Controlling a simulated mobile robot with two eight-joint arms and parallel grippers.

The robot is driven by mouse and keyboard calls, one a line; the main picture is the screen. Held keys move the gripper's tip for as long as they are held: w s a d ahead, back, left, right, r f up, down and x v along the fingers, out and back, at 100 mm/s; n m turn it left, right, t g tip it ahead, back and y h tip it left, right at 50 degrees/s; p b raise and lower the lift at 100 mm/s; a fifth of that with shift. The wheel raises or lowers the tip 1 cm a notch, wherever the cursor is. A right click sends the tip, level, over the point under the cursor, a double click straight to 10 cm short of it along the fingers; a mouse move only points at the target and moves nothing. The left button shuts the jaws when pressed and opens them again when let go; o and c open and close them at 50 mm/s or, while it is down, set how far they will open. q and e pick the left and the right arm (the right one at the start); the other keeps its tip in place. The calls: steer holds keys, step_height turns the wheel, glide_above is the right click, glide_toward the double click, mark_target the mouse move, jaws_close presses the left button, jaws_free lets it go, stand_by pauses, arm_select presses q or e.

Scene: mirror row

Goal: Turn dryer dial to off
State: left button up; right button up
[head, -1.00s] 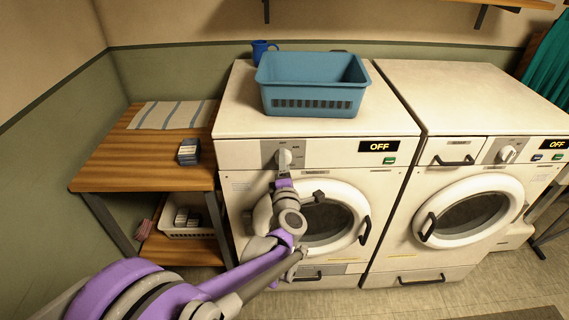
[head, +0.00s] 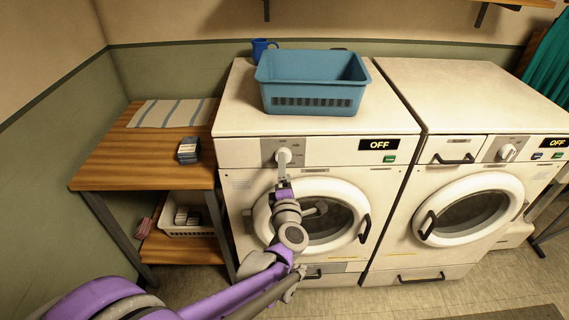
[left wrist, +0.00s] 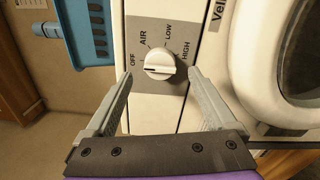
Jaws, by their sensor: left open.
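The dryer dial (left wrist: 159,66) is a round white knob on a grey plate, marked OFF, AIR, LOW and HIGH in the left wrist view. A dark line on the knob points left, roughly toward the OFF mark. The dial (head: 284,156) also shows at the left of the left machine's front panel. That dryer's display (head: 379,145) reads OFF. My left gripper (left wrist: 159,76) is open, its fingers on either side of the dial's near edge with gaps to the knob. It also shows just below the dial in the head view (head: 283,174). My right gripper is out of view.
A blue basket (head: 313,84) and a blue mug (head: 262,49) stand on the dryer. A second machine (head: 470,205) is on the right. A wooden table (head: 140,160) stands on the left. The round dryer door (head: 345,195) is below my left gripper.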

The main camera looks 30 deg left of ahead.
arm_select(q)
steer(key=v, duration=0.6)
steer(key=shift+s+d, duration=0.25)
steer(key=shift+s, duration=0.05)
steer(key=s+d+r+m+h+p, duration=0.2)
steer(key=d+m+h, duration=0.4)
steer(key=m, duration=0.2)
steer(key=s+d+r+m+h+p, duration=0.1)
steer(key=d+m+h+p, duration=0.2)
steer(key=d+m+h, duration=0.35)
steer(key=s+a+f+m+g+y+p, duration=0.1)
steer(key=s+f+m+g, duration=0.2)
steer(key=s+m+g, duration=0.2)
steer(key=s+a+f+m+g+y+p, duration=0.2)
steer(key=s+f+m+g, duration=0.2)
steer(key=s+m, duration=0.3)
steer(key=s+g, duration=0.1)
steer(key=s, duration=0.3)
steer(key=shift+s+f, duration=0.2)
steer(key=shift+s, duration=0.15)
